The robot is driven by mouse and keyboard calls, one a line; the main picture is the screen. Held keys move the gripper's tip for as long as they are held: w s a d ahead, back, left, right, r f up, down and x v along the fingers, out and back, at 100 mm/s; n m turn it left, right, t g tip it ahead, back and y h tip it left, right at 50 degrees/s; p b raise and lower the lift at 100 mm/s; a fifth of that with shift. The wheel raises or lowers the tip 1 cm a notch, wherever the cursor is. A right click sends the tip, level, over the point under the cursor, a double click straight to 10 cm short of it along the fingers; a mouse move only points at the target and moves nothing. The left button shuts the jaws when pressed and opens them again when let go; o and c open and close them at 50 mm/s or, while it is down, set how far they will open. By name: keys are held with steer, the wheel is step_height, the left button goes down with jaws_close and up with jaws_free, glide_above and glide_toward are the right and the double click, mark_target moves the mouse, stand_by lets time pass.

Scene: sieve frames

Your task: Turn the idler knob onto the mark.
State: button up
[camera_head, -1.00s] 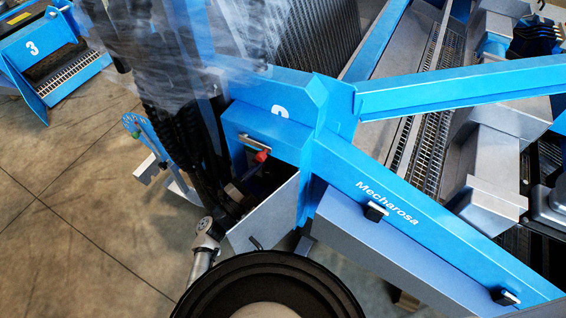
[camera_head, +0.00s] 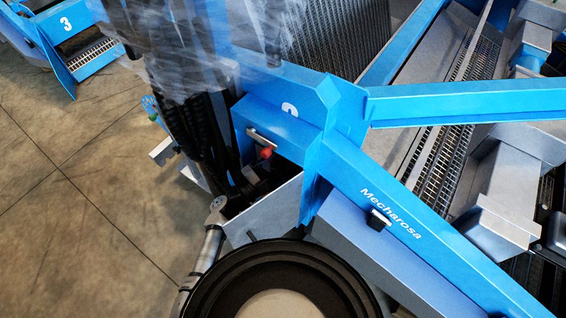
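A small red knob (camera_head: 266,153) sits in the shadowed opening under the blue frame, beside a pale handle-like bar (camera_head: 262,137). A black knob-like fitting (camera_head: 378,220) is on the beam lettered "Mecharosa". I cannot tell which of these, if either, is the idler knob, and no mark can be made out. My gripper cannot be made out in this view. A blurred, partly see-through shape and dark hoses cover the upper left middle and hide part of the frame behind them.
The blue frame (camera_head: 345,105) of the machine fills the middle and right, with metal grating (camera_head: 440,155) behind it. A grey panel (camera_head: 268,212) stands below the opening. Another blue unit marked 3 (camera_head: 85,55) stands at upper left. Concrete floor (camera_head: 70,210) is open at left.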

steer(key=c, duration=1)
steer(key=shift+o, duration=0.2)
steer(key=m+b, duration=0.1)
steer(key=m, duration=0.1)
steer(key=m+g+b, duration=0.1)
steer(key=m, duration=0.1)
steer(key=shift+d+f+g, duration=0.1)
steer(key=shift+f+g, duration=0.05)
steer(key=shift+g, duration=0.15)
steer(key=m, duration=0.2)
steer(key=m+g+y, duration=0.1)
steer(key=m, duration=0.1)
steer(key=shift+m+y, duration=0.3)
steer(key=shift+m, duration=0.1)
steer(key=m+y+p, duration=0.2)
steer(key=m, duration=0.2)
steer(key=shift+f+g, duration=0.1)
steer(key=shift+g, duration=0.3)
steer(key=shift+f+m+y+p, duration=0.25)
steer(key=shift+m+y+p, duration=0.75)
steer(key=shift+m, duration=0.8)
